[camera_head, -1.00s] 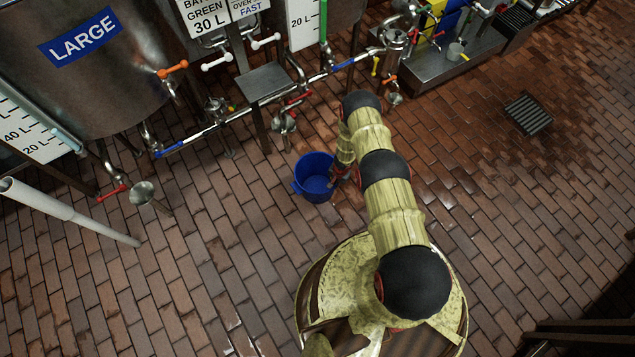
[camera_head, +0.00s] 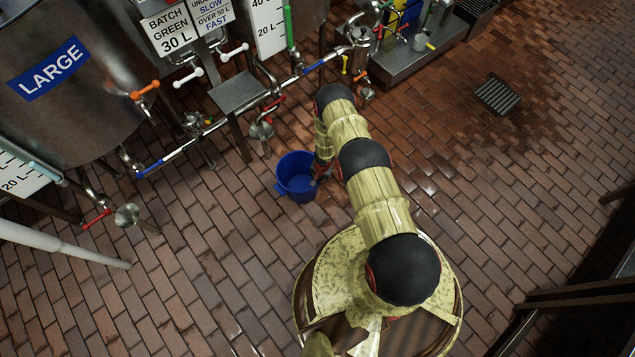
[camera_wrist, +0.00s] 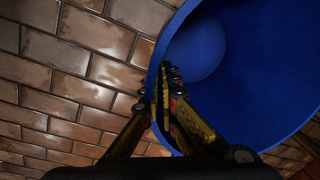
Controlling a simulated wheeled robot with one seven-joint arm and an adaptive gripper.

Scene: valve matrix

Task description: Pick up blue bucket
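The blue bucket (camera_head: 293,184) is upright, open side up, in front of the pipes in the head view. My gripper is mostly hidden there by my arm, at the bucket's right rim. In the wrist view, the bucket (camera_wrist: 262,85) fills the right side. My gripper (camera_wrist: 168,82) straddles its wall, with one finger outside and the other inside. The fingers are close together and appear shut on the rim. I cannot tell whether the bucket's base touches the floor.
A large steel tank (camera_head: 75,90) with valves and pipes stands at the left. A small metal table (camera_head: 238,92) is behind the bucket. A floor drain (camera_head: 497,95) lies at the right. The brick floor around my base is mostly clear.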

